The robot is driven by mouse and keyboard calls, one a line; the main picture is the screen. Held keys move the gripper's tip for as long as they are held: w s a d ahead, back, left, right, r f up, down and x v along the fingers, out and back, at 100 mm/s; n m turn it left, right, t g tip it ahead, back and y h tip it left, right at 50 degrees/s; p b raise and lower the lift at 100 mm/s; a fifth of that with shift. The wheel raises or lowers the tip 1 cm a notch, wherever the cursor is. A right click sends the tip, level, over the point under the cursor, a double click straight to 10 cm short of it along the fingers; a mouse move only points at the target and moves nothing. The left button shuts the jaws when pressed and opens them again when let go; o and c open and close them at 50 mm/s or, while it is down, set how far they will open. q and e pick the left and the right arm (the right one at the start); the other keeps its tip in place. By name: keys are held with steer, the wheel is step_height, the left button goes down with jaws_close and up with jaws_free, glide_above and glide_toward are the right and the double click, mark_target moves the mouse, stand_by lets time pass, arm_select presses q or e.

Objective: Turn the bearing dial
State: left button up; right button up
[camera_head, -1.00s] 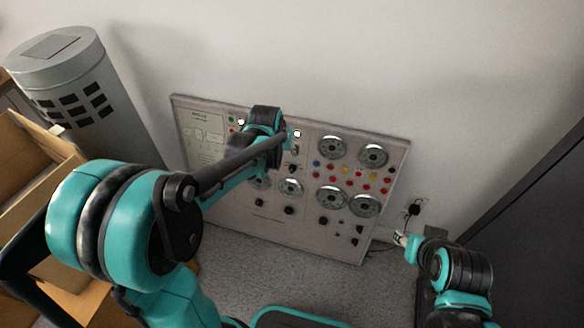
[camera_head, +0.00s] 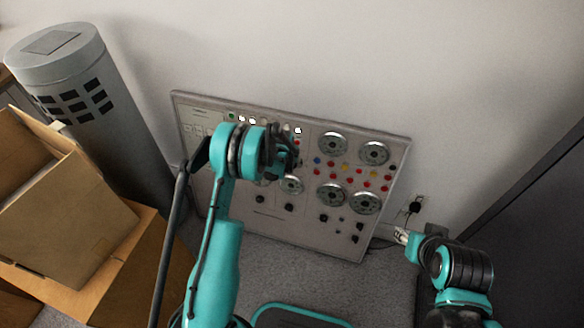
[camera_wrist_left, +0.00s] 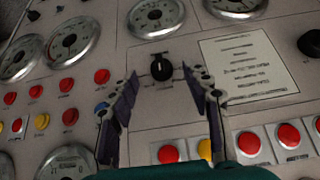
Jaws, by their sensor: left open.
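The grey control panel (camera_head: 290,225) leans against the wall, with several round gauges and small knobs. My left gripper (camera_wrist_left: 160,82) is open and empty in front of the panel; in the head view it shows partly hidden by its own wrist (camera_head: 288,155). In the left wrist view a black dial knob (camera_wrist_left: 161,69) with a small scale lies just beyond and between the two fingertips. The fingers appear apart from it. Its label is too small to read, so I cannot tell if it is the bearing dial. My right gripper (camera_head: 401,237) is right of the panel, away from it.
Around the knob are gauges (camera_wrist_left: 156,16), a printed white plate (camera_wrist_left: 246,64) and red buttons (camera_wrist_left: 288,136). Another black knob (camera_wrist_left: 310,42) is at the right edge. Cardboard boxes (camera_head: 60,215) and a grey cylinder (camera_head: 70,80) stand left. A dark cabinet (camera_head: 535,240) stands right.

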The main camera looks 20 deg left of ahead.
mark_target(291, 166)
arm_select(q)
steer(key=shift+b+x, duration=0.5)
steer(key=shift+x, duration=1.3)
steer(key=shift+c, duration=0.4)
jaws_close()
steer(key=shift+a, duration=0.1)
steer(key=n+h, duration=0.1)
steer(key=h, duration=0.1)
steer(key=n+h, duration=0.1)
steer(key=h, duration=0.1)
steer(key=shift+a+f, duration=0.1)
steer(key=shift+a, duration=0.3)
steer(key=shift+a+f+n+t+h, duration=0.15)
steer(key=shift+n+t+h, duration=0.45)
steer(key=shift+h, duration=1)
